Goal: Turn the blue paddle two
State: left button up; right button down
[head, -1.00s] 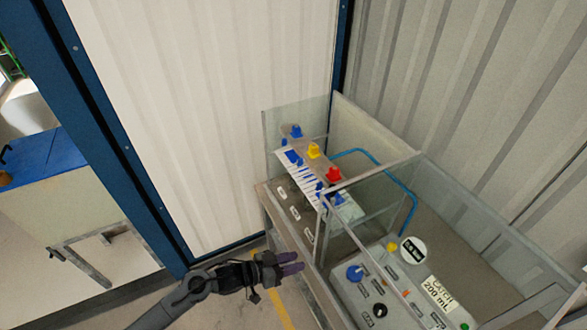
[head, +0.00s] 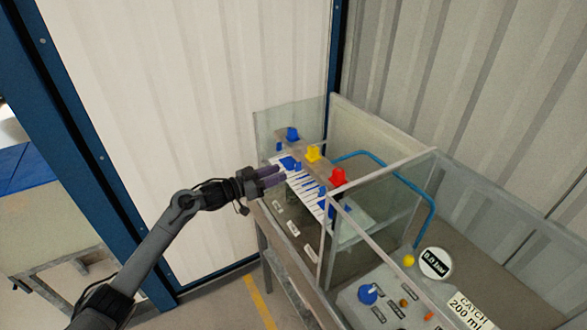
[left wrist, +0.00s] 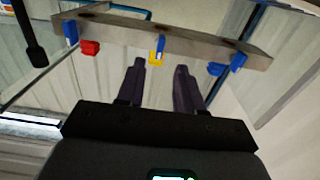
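A grey bar (left wrist: 195,36) carries three blue paddles in the left wrist view: one near a red block (left wrist: 90,47), a middle one (left wrist: 160,43) over a yellow block (left wrist: 156,58), and one (left wrist: 238,62) near a blue block (left wrist: 216,69). I cannot read which is numbered two. In the head view, blue paddles (head: 289,163) sit by the blue, yellow (head: 313,153) and red (head: 338,177) caps. My left gripper (head: 281,173) is at the rig's left side; its fingers (left wrist: 160,67) are apart and empty, with the middle paddle ahead between them. My right gripper is not in view.
Clear panels (head: 378,205) partly enclose the rig. A blue hose (head: 432,205) curves behind. Floor (head: 220,310) at lower left is free.

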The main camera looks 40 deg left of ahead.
aim_at(299, 167)
pick_arm(q)
jog(key=shift+x, duration=3.45)
grip_shut()
